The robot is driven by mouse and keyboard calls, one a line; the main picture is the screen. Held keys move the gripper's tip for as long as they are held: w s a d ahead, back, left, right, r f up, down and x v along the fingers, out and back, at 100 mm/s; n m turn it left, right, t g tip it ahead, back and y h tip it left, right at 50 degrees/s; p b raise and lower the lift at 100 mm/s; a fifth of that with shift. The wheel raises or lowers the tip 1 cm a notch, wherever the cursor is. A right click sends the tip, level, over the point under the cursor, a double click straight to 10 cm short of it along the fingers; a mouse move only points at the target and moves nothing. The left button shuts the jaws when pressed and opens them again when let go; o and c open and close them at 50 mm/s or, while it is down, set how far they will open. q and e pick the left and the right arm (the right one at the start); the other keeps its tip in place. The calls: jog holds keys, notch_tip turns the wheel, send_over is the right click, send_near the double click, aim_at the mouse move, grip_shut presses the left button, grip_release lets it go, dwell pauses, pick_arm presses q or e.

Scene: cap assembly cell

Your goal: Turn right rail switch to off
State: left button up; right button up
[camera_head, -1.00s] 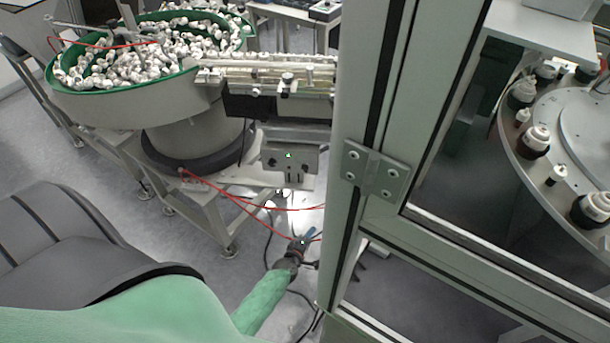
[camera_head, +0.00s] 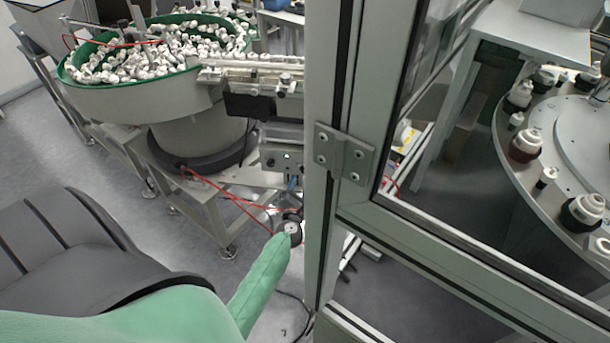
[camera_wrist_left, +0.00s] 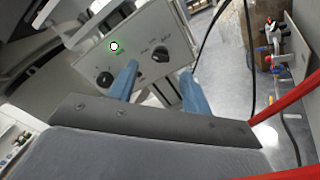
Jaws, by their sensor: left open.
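The rail control box (camera_head: 283,159) hangs under the feeder rail, its right part hidden by the cabinet post in the head view. In the left wrist view its tilted panel (camera_wrist_left: 135,58) shows a lit green indicator (camera_wrist_left: 114,46), a left black knob (camera_wrist_left: 104,79) and a right black knob (camera_wrist_left: 160,53). The knob labels are too small to read. My left gripper (camera_head: 293,184) is just below the box. In the left wrist view its blue fingers (camera_wrist_left: 159,68) are apart and empty, pointing at the panel near the right knob. I see no contact. My right gripper is not in view.
The cabinet post (camera_head: 335,80) stands close to the right of my left gripper. A bowl feeder (camera_head: 150,100) full of white caps is at the upper left. Red tubing (camera_head: 235,203) runs near my left wrist. A rotary table (camera_head: 530,185) is at the right.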

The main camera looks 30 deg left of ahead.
pick_arm(q)
jog(key=p+x, duration=0.1)
jog(key=x, duration=0.5)
jog(key=shift+w, duration=0.2)
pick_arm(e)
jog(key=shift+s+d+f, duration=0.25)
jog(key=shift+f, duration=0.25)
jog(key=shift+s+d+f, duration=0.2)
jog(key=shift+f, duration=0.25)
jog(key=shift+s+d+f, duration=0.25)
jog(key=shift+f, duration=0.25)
pick_arm(q)
jog(key=shift+d, duration=0.15)
jog(key=c, duration=1)
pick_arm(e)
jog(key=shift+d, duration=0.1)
